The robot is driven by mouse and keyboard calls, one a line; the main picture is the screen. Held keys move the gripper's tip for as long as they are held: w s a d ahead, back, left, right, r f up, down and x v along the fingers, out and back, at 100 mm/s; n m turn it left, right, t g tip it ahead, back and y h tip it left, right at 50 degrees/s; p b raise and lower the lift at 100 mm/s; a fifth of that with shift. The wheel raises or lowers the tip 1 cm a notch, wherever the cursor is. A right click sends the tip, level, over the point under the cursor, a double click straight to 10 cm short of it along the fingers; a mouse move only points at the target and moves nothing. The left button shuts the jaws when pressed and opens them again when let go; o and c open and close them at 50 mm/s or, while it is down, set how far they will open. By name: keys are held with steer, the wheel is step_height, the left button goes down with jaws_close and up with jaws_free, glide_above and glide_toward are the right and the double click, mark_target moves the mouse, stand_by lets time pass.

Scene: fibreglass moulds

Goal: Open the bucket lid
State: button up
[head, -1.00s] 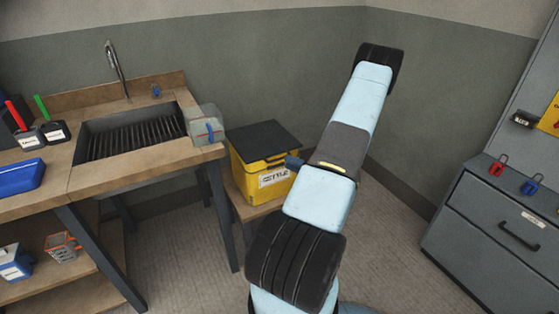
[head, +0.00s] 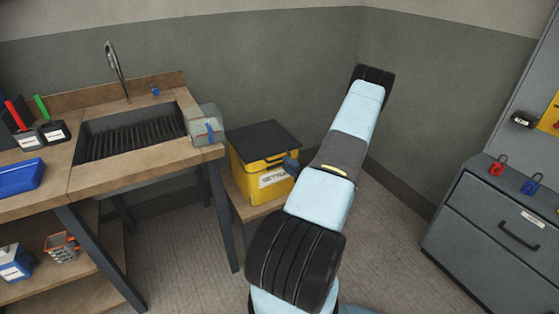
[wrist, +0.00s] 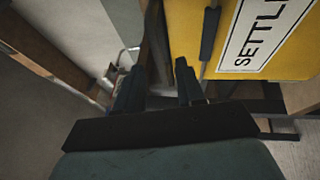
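The yellow bucket (head: 250,176) has a box shape and stands on a low wooden support. Its flat black lid (head: 264,140) lies closed on top. A white label starting "SETTL" is on its front, and the bucket fills the upper right of the wrist view (wrist: 183,35). A dark bar (wrist: 210,38) runs along the bucket face there. My gripper (wrist: 158,66) has its two dark fingers apart with nothing between them, just short of the bucket. In the head view my arm hides most of the gripper; a dark blue tip shows by the bucket's right front edge.
A wooden sink bench (head: 140,165) stands left of the bucket, with a grey box (head: 203,124) on its near right corner. A grey drawer cabinet (head: 500,225) is at the right. The wall is close behind the bucket; the floor between is clear.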

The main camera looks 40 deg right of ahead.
mark_target(279, 159)
steer(key=shift+x, duration=2.6)
jaws_close()
